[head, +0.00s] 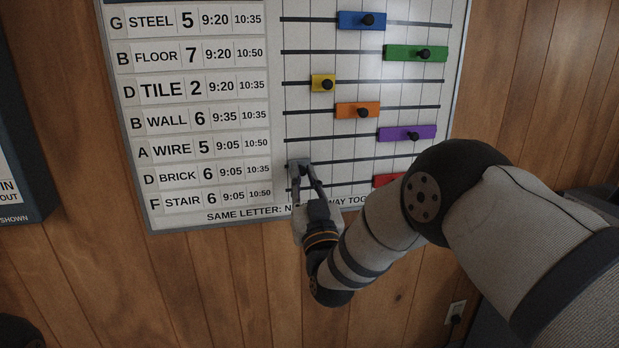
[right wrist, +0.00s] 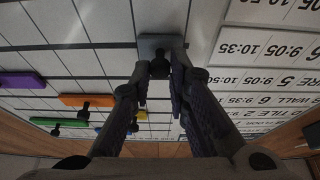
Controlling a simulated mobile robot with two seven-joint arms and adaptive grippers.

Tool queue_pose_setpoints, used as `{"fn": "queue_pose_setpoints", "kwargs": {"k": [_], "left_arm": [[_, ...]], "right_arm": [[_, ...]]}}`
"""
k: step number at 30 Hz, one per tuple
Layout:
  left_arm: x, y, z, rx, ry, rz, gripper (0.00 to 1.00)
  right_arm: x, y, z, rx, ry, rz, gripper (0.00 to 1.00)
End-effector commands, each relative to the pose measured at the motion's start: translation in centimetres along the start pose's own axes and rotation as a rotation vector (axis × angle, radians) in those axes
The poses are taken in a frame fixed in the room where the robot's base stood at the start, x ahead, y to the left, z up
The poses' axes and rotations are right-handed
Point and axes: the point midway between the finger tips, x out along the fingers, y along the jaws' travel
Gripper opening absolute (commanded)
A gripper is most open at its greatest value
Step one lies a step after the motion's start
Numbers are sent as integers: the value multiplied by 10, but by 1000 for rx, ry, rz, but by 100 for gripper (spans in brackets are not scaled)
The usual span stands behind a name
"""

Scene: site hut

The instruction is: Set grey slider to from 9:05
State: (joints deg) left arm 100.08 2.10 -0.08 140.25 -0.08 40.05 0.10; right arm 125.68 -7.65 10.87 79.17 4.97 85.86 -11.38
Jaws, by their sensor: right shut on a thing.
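The grey slider (head: 294,166) sits at the left end of its rail on the wall board (head: 300,130), in line with the row reading "D BRICK 6 9:05 10:35". My right gripper (head: 307,173) is at the board, shut on the slider's dark knob. In the right wrist view the grey slider (right wrist: 152,41) is at the top centre, with the knob (right wrist: 160,68) between the fingertips (right wrist: 161,70). The fingers hide part of the slider in the head view. My left gripper is not in view.
On other rails are blue (head: 350,19), green (head: 400,52), yellow (head: 317,83), orange (head: 346,110) and purple (head: 393,134) sliders. A red slider (head: 385,181) on the bottom rail is partly hidden by my right arm. The grey slider's rail right of it looks clear where visible.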

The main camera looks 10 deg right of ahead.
Motion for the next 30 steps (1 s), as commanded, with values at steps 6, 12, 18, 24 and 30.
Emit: {"fn": "queue_pose_setpoints", "kwargs": {"k": [6,12,18,24,30], "left_arm": [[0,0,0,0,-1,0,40],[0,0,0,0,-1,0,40],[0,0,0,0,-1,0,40],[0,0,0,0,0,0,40],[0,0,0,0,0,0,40]], "right_arm": [[-2,-5,3,5,-8,-11,0],[-2,-5,3,5,-7,-11,36],[-1,-3,2,4,-4,-8,36],[-26,-4,2,3,-8,-9,36],[-81,-4,2,4,-9,-10,36]]}}
